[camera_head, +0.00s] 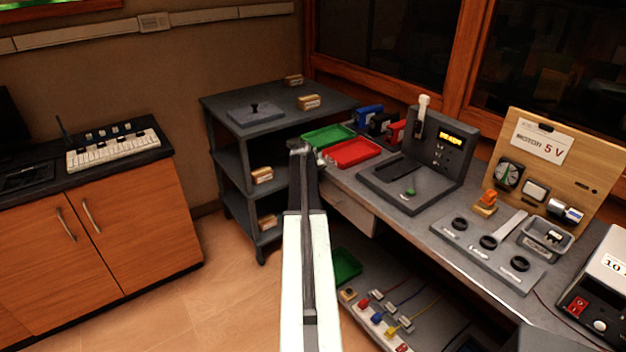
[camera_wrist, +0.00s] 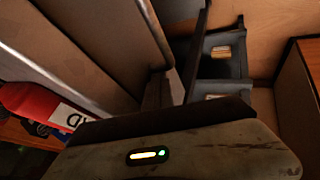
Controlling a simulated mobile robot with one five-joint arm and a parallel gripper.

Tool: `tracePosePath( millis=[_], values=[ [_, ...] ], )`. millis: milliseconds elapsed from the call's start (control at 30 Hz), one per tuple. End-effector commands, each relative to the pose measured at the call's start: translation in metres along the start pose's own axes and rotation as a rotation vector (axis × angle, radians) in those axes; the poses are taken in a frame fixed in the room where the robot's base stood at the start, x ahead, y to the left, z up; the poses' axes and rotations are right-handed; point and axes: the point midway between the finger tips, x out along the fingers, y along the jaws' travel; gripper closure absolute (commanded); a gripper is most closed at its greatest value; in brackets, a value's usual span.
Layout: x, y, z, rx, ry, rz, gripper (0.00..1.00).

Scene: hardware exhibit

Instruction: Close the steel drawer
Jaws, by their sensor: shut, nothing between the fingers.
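The steel drawer (camera_head: 352,211) shows in the head view as a pale grey front under the left end of the workbench top. My arm partly covers its left side, and I cannot tell how far it stands out. My gripper (camera_head: 301,148) is at the far end of my outstretched arm, shut and empty, left of the drawer and near the bench's left corner in the picture.
A grey shelf unit (camera_head: 232,160) with small labelled blocks stands behind my gripper. Green (camera_head: 329,137) and red (camera_head: 352,153) trays lie on the workbench (camera_head: 395,213). A wooden cabinet (camera_head: 110,225) stands left, with open floor (camera_head: 215,290) between. A red labelled object (camera_wrist: 40,105) shows in the wrist view.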

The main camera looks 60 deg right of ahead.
Motion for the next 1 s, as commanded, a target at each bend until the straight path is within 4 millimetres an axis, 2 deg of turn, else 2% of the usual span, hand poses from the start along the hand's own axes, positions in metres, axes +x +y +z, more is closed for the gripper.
tracePosePath(
  millis=[33,367,567,667,800,900,1000],
  values=[
    [0.002,0.008,-0.002,-0.004,0.008,0.017,1.00],
    [0.001,0.001,-0.006,-0.010,0.011,0.014,1.00],
    [-0.012,-0.019,-0.004,-0.012,0.011,0.009,1.00],
    [-0.024,-0.038,-0.001,-0.011,0.009,0.003,1.00],
    [-0.071,-0.035,-0.004,-0.009,0.007,0.002,1.00],
    [-0.098,-0.035,-0.003,-0.009,0.007,0.002,1.00],
    [-0.117,-0.036,-0.002,-0.009,0.006,0.002,1.00]
  ],
)
